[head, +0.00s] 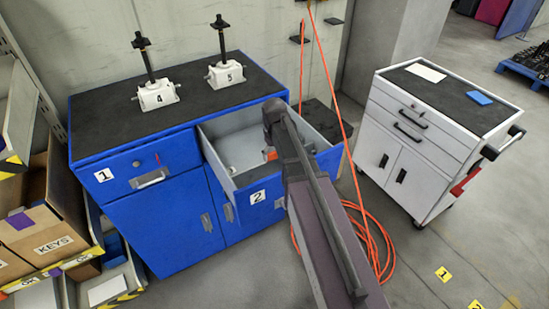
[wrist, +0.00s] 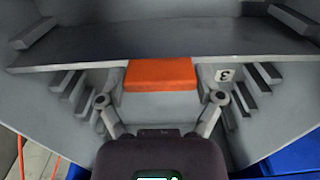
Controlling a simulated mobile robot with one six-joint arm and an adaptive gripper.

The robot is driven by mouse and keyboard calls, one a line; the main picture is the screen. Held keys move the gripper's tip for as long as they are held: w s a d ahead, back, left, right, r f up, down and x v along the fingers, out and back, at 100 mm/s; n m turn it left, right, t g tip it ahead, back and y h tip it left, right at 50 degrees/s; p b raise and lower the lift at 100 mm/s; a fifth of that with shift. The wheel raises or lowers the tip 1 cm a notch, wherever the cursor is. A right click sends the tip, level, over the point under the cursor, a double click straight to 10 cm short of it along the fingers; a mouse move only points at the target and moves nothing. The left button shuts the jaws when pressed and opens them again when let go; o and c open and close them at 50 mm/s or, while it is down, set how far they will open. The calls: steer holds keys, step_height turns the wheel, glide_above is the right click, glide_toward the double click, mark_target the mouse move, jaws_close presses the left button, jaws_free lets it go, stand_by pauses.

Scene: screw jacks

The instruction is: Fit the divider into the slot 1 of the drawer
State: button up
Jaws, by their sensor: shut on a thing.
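The drawer (head: 247,179), tagged 2, is pulled open from the blue cabinet. My gripper (wrist: 160,88) is over its inside, with the fingers on either side of an orange grip block (wrist: 160,74). The block also shows beside my gripper in the head view (head: 270,154). The divider (wrist: 70,66) appears as a thin grey plate running across the wrist view behind the block, slightly tilted in the picture. Stepped slot ribs (wrist: 75,88) line both sides, and a tag 3 (wrist: 223,75) shows upside down at the right. Whether the divider's ends sit in a slot is unclear.
Two white screw jacks, tagged 4 (head: 157,92) and 5 (head: 225,74), stand on the cabinet top (head: 110,124). Orange cable (head: 372,240) hangs and coils at the right. A white tool cart (head: 430,140) stands farther right. Shelf boxes (head: 45,215) are at the left.

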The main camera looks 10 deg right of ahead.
steer(key=shift+f, duration=0.15)
steer(key=shift+f, duration=0.1)
steer(key=o, duration=1.1)
steer(key=shift+c, duration=0.2)
step_height(320, 180, up, 12)
steer(key=p, duration=1.2)
steer(key=shift+s, duration=0.15)
